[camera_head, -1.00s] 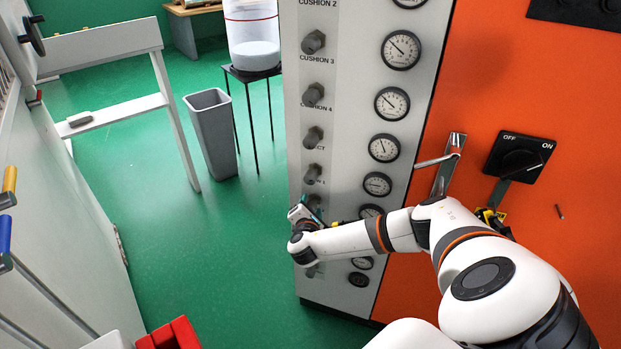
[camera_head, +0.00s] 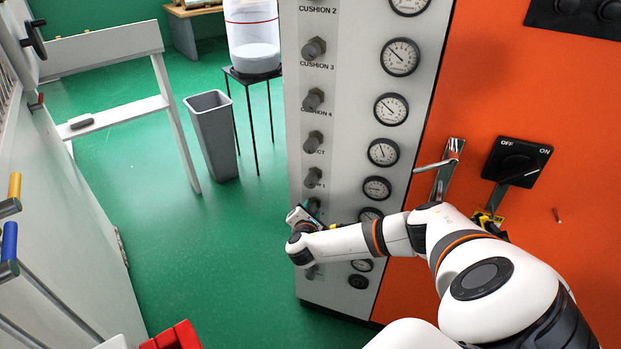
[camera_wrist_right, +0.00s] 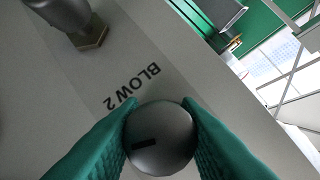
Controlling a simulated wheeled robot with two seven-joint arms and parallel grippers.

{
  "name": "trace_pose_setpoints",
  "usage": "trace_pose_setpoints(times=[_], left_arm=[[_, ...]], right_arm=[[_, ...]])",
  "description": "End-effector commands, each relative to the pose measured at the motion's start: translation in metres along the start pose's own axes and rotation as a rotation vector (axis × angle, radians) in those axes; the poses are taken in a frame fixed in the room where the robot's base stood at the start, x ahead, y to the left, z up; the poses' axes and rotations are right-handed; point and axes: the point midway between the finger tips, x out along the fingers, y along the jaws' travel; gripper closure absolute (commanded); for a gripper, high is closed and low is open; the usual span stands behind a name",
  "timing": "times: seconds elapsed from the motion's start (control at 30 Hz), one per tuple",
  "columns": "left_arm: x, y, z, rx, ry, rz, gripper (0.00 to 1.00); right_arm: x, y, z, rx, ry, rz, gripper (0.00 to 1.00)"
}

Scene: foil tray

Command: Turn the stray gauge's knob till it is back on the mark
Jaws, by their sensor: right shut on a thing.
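My right gripper (camera_head: 312,208) is at the lower part of the grey panel's knob column. In the right wrist view its two green fingers (camera_wrist_right: 160,128) are shut on the sides of a round grey knob (camera_wrist_right: 160,150) with a dark mark on its face. The printed label BLOW 2 (camera_wrist_right: 132,87) is beside this knob. A gauge (camera_head: 370,214) at about this height is partly hidden by my right arm; its needle cannot be read. Other gauges (camera_head: 383,152) run up the panel. My left gripper is not in view.
Several more knobs (camera_head: 313,99) stick out above the held one; another knob (camera_wrist_right: 68,12) is close by in the wrist view. A metal lever handle (camera_head: 447,168) and a black OFF/ON switch (camera_head: 517,162) are right of the gauges. Green floor (camera_head: 235,270) left of the panel is clear.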

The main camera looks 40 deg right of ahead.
Motion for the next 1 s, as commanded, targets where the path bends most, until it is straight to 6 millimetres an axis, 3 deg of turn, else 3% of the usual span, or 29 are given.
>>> trace_pose_setpoints(times=[0.5,1.0], left_arm=[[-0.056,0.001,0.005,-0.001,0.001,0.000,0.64],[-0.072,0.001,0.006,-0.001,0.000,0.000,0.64]], right_arm=[[-0.003,-0.001,-0.001,-0.415,-0.004,0.177,0.93],[-0.002,0.002,0.001,-0.771,-0.004,0.322,0.93]])
